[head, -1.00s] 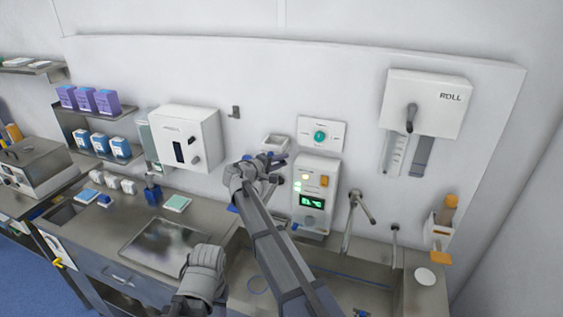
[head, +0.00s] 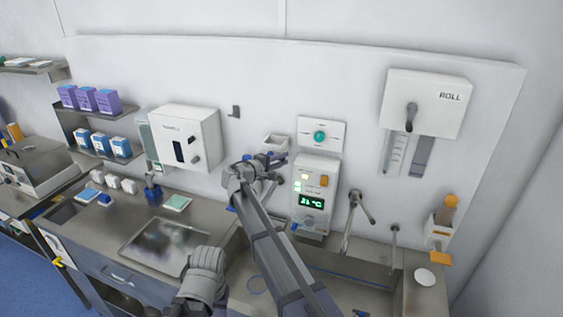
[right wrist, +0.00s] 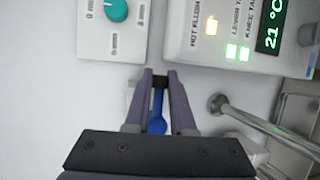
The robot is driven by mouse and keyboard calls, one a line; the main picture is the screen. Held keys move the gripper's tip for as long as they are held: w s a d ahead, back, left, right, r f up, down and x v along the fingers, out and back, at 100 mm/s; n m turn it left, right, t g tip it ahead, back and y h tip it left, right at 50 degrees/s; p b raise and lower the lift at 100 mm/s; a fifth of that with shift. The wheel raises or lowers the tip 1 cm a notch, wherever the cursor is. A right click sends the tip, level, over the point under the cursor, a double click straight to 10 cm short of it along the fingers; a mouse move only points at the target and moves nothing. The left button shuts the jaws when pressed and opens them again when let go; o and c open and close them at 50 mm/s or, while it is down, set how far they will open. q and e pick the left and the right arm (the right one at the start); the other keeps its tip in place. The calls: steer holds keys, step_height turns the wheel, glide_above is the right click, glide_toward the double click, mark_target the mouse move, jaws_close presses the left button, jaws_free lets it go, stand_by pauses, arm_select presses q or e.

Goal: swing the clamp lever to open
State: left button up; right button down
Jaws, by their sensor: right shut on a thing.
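The clamp lever (right wrist: 157,112) is a slim blue bar with a rounded end, between my right gripper's fingers in the right wrist view. A small black part (right wrist: 160,79) and a pale mount sit at its far end by the wall. My right gripper (right wrist: 160,82) is shut on the lever. In the head view my right gripper (head: 276,158) is at the wall, left of the control panel, and largely covers the lever.
Close to the right gripper are the control panel (head: 315,183) with its lit display and a white plate with a green knob (head: 320,136). A metal tap (head: 358,208) stands over the sink. A white dispenser box (head: 184,137) is on the wall to the left.

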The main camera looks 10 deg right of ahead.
steer(key=shift+s+d, duration=0.2)
steer(key=c, duration=1.1)
jaws_free()
steer(key=shift+r, duration=0.1)
steer(key=shift+c, duration=0.2)
steer(key=o, duration=0.3)
steer(key=shift+s+r, duration=0.1)
steer(key=shift+s, duration=0.05)
steer(key=shift+o, duration=0.4)
steer(key=shift+a, duration=0.15)
steer(key=p+v, duration=0.1)
steer(key=v, duration=0.7)
steer(key=shift+p, duration=0.3)
steer(key=shift+r, duration=0.1)
